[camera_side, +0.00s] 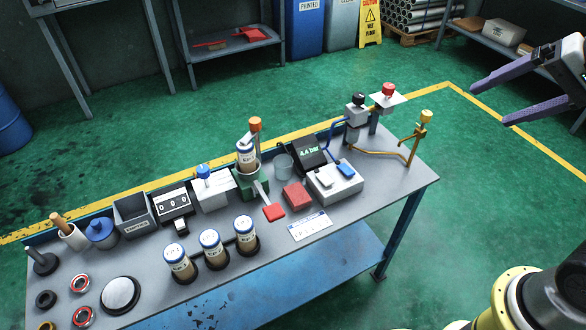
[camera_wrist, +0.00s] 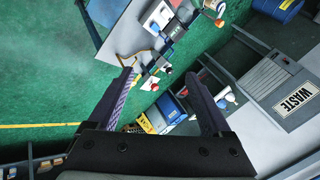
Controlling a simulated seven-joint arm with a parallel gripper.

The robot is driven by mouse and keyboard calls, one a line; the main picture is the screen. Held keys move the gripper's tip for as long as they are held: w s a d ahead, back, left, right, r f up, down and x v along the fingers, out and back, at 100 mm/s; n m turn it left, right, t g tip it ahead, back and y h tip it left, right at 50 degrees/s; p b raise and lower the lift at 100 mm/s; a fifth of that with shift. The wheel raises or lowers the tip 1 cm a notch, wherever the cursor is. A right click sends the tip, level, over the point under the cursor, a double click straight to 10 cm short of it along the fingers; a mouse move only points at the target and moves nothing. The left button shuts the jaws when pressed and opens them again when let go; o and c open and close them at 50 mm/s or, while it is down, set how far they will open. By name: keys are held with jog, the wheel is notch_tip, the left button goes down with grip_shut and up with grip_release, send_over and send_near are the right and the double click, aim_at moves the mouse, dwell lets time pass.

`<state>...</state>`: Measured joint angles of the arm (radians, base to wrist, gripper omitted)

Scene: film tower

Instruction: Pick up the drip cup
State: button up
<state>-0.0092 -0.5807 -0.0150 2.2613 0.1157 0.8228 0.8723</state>
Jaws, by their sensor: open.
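A small clear grey cup (camera_side: 284,166), which looks like the drip cup, stands upright on the grey workbench (camera_side: 395,182) in the side view. It is between the green holder (camera_side: 251,180) and the dark display unit (camera_side: 310,153). My gripper (camera_side: 491,104) is open and empty, high at the right of the side view, well away from the cup. In the wrist view my gripper (camera_wrist: 161,80) shows both fingers spread with nothing between them. Part of the bench (camera_wrist: 125,25) shows at the top there, but I cannot pick out the cup.
A canister (camera_side: 246,155) stands in the green holder beside the cup, under an orange-knobbed lever (camera_side: 255,125). A red block (camera_side: 295,194) and a white box (camera_side: 334,182) are close in front. Brass piping (camera_side: 385,153) rises at the bench's right. The bench's right end is fairly clear.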

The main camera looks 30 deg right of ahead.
jog(key=w+a+r+m, duration=0.2)
jog(key=w+m, duration=0.2)
jog(key=w, duration=0.4)
jog(key=m+g+y, duration=0.3)
jog(key=m+g, duration=0.2)
jog(key=m, duration=0.6)
send_over(285, 163)
jog(key=s+d, duration=0.1)
jog(key=s, duration=0.3)
notch_tip(285, 163, down, 36)
jog(key=shift+h, duration=0.3)
jog(key=shift+x, duration=3.45)
jog(key=shift+w, duration=0.15)
jog(key=c, duration=1)
jog(key=shift+c, duration=0.4)
jog(key=shift+r, duration=0.15)
